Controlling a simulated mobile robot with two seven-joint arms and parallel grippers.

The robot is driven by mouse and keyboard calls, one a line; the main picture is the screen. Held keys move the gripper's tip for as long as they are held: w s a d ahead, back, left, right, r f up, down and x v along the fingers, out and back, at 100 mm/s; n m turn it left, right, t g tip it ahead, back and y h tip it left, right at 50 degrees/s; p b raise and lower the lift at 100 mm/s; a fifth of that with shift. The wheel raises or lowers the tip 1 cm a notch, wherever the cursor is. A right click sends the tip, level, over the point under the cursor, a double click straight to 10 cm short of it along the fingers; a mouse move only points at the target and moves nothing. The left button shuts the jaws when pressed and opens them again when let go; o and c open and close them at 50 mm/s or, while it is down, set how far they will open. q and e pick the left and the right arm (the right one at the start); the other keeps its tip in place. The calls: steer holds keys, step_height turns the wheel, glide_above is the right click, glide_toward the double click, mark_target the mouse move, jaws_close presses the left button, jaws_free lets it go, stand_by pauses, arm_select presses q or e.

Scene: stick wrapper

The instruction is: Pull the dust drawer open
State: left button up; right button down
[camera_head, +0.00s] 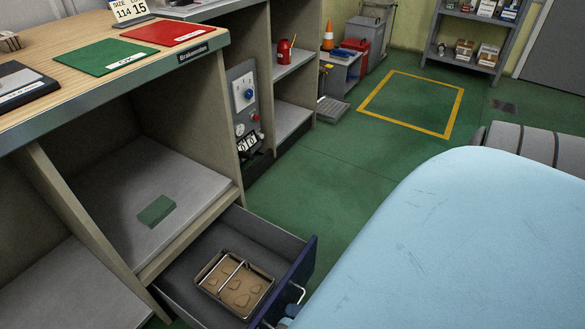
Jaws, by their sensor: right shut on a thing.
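The dust drawer (183,287) stands pulled out from the bottom of the workbench, its inside in plain view. Its dark blue front (304,262) faces right and carries a metal handle (297,287). A metal tray (266,295) with brown contents and a bar across it lies in the drawer. My right gripper (288,312) is at the handle and shut on it. Only a small part of this gripper shows at the lower edge, and its fingertips are hard to make out. My left gripper is not in view.
The workbench (78,38) holds a green mat (105,57) and a red mat (162,32). A control panel (242,105) is on the bench end.

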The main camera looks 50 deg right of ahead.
steer(key=shift+d, duration=0.1)
steer(key=c, duration=1.2)
jaws_free()
steer(key=shift+o, duration=0.2)
steer(key=v, duration=1.3)
steer(key=shift+s+d+f, duration=0.15)
steer(key=shift+s+d, duration=0.05)
steer(key=shift+s, duration=0.15)
